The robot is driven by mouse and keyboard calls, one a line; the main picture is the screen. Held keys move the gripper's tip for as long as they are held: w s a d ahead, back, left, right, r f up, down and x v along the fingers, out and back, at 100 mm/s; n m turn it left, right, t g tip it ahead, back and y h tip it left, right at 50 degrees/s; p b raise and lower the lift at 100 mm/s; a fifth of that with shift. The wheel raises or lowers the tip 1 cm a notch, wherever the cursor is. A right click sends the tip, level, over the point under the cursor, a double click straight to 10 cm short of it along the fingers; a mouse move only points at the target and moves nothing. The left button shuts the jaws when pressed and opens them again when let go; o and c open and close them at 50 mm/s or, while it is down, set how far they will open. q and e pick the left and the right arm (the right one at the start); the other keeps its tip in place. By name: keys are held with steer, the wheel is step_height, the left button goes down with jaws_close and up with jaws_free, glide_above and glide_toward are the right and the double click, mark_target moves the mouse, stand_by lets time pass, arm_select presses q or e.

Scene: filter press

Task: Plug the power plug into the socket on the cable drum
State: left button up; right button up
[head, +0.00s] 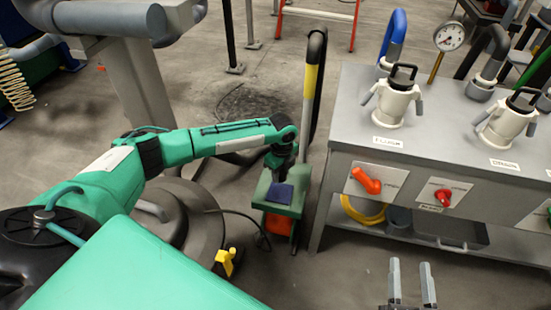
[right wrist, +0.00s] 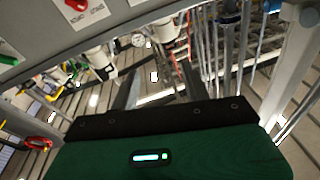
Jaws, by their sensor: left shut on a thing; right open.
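The cable drum (head: 278,223) stands on the floor in the middle of the head view, with a green frame, an orange-red reel and a dark blue square panel (head: 280,193) on top. My left gripper (head: 281,172) points down at the top of the drum and is shut on it; its fingertips are hard to make out. A yellow and black piece (head: 226,261), which looks like the power plug, is on the floor left of the drum, near a thin black cable. My right gripper (head: 412,284) is open and empty at the bottom right, apart from the plug and drum.
A grey bench (head: 358,157) with white pump heads, a gauge and red handles fills the right side. A round grey base (head: 205,228) lies left of the drum. Open floor lies between drum and right gripper.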

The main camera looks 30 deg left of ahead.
arm_select(q)
steer(key=shift+s+d+f, duration=0.1)
steer(key=shift+s+f, duration=0.2)
arm_select(e)
steer(key=shift+s+a+f+g, duration=0.2)
steer(key=shift+s+f+g, duration=0.1)
steer(key=shift+s+f, duration=0.3)
steer(key=shift+w, duration=0.15)
